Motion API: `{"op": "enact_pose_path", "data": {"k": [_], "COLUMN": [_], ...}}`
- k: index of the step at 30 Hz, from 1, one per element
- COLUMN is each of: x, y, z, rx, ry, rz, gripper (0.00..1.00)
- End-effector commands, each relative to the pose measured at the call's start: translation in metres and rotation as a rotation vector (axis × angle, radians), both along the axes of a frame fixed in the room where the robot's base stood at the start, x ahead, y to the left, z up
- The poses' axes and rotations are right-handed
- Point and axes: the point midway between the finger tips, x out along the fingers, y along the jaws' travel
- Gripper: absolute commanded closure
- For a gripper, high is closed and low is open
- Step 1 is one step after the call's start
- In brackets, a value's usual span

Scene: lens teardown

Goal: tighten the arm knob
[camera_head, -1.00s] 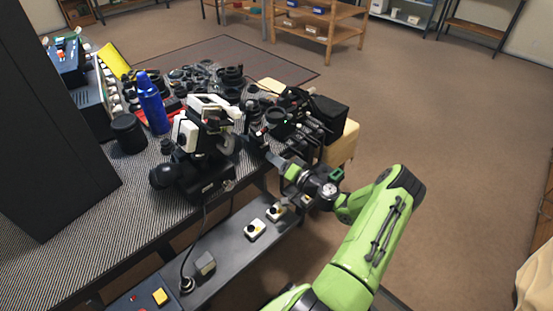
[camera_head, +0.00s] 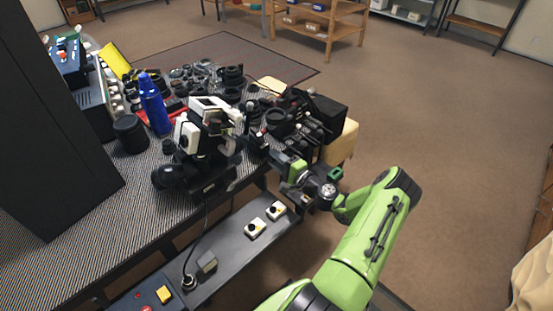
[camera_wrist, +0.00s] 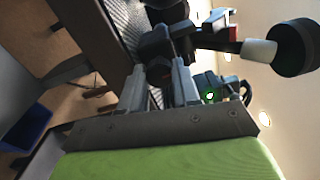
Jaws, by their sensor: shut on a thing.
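My gripper (camera_head: 268,153) is at the front edge of the bench, beside a black jointed rig (camera_head: 305,125) with rods and a ring-shaped head. In the wrist view, the two grey fingers of my gripper (camera_wrist: 158,75) are closed on a small dark part, which I take to be the arm knob (camera_wrist: 157,68). The fingers hide most of it. A green-lit spot (camera_wrist: 210,96) shows on a dark part right of the fingers. In the head view the knob is too small and covered to make out.
A black-and-white microscope-like device (camera_head: 205,140) stands close left of my gripper. A blue bottle (camera_head: 153,104), a black cylinder (camera_head: 130,133) and many lens parts (camera_head: 205,75) crowd the bench. A lower shelf (camera_head: 232,243) holds small white button boxes. Floor at right is clear.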

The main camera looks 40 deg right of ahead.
Motion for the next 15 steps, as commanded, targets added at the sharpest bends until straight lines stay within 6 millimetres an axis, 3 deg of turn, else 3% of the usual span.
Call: {"op": "enact_pose_path", "data": {"k": [15], "x": [-0.0006], "y": [0.0], "z": [-0.0018], "rx": [0.115], "ry": [0.007], "rz": [0.0], "gripper": [0.99]}}
